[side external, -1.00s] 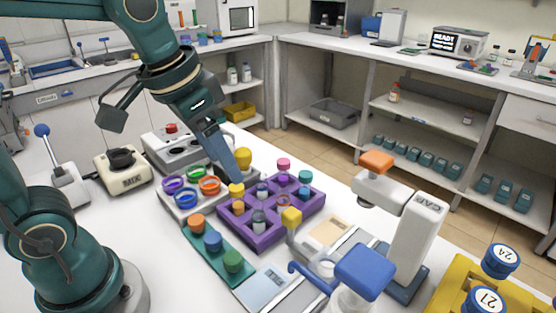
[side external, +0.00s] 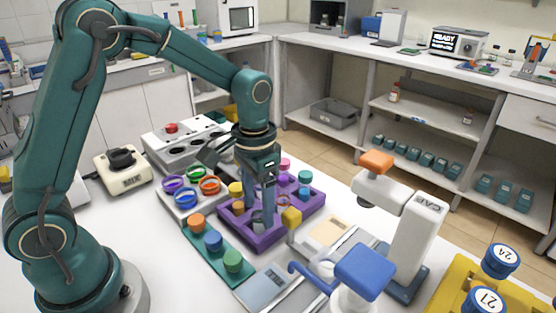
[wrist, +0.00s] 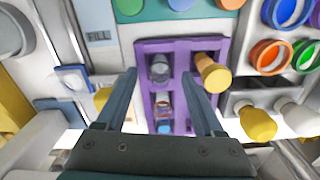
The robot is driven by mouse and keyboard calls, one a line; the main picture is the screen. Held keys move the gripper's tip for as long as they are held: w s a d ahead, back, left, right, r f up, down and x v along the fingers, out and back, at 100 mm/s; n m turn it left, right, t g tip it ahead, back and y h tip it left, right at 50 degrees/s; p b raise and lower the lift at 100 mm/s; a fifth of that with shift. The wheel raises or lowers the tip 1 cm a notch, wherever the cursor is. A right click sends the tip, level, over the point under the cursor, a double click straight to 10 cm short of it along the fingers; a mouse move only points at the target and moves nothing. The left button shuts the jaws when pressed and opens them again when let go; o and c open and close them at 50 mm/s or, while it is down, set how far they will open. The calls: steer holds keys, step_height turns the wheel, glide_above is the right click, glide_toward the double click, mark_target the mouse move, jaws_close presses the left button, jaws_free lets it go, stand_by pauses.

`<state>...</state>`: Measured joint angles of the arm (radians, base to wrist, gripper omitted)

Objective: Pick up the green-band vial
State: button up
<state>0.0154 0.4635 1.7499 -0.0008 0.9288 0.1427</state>
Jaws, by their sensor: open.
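The purple rack (side external: 224,228) holds several vials, some with coloured caps. It also shows in the wrist view (wrist: 148,101). I cannot make out a green band on any vial. My gripper (side external: 264,220) is open and points down over the near part of the rack, with its fingers hiding some slots in the side view. In the wrist view, my open fingertips (wrist: 158,77) lie on either side of a clear, grey-looking vial (wrist: 160,68) standing in the rack. I cannot tell whether they touch it. A yellow-capped vial (wrist: 213,74) is just right of the fingertips.
A green strip (side external: 197,247) with orange, blue and green caps lies left of the rack. A tray of coloured rings (side external: 185,200) is behind it.

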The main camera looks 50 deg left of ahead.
steer(key=shift+f, duration=0.5)
jaws_close()
